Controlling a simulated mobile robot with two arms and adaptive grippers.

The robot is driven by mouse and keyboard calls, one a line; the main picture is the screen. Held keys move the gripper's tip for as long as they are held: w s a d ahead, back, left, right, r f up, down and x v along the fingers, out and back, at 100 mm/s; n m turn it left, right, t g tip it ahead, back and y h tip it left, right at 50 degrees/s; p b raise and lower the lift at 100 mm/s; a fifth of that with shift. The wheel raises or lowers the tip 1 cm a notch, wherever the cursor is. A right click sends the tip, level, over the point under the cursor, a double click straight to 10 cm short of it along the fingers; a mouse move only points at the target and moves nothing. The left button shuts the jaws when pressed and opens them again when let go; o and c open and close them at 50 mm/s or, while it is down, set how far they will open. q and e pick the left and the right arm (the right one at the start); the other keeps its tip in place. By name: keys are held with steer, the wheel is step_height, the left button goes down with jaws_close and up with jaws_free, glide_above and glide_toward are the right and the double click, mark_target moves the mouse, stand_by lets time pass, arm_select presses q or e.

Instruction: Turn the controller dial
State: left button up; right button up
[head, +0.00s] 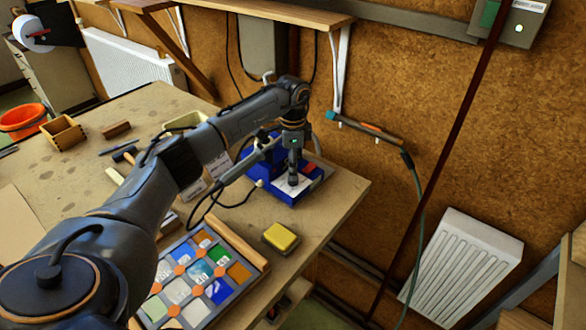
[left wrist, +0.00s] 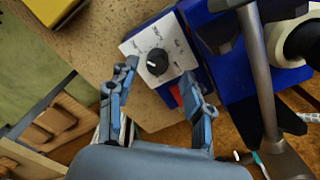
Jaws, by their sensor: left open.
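The controller (head: 262,186) is a blue box near the right end of the workbench in the head view. In the left wrist view, its white marked faceplate (left wrist: 137,46) carries the round black dial (left wrist: 157,62) with a light pointer mark. My left gripper (left wrist: 160,71) is open, with one finger to each side of the dial in that picture. I cannot tell whether either finger touches it. In the head view, my left gripper (head: 293,180) points down over the faceplate and hides the dial. My right gripper is not in view.
A red switch (head: 311,168) is on the controller beside the faceplate. A soldering-iron stand (left wrist: 268,80) is close by in the left wrist view. A yellow sponge (head: 281,237) and the leaded glass panel (head: 188,283) lie nearer on the bench. A shelf (head: 270,12) overhangs the back.

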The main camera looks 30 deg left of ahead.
arm_select(q)
steer(key=shift+s+d+f, duration=0.1)
steer(key=shift+f, duration=0.5)
steer(key=shift+s+d+f, duration=0.1)
steer(key=shift+f, duration=0.45)
steer(key=shift+w+a+f, duration=0.1)
steer(key=shift+w+f, duration=0.05)
steer(key=shift+f, duration=0.15)
steer(key=shift+c, duration=0.2)
steer(key=shift+r, duration=0.1)
jaws_close()
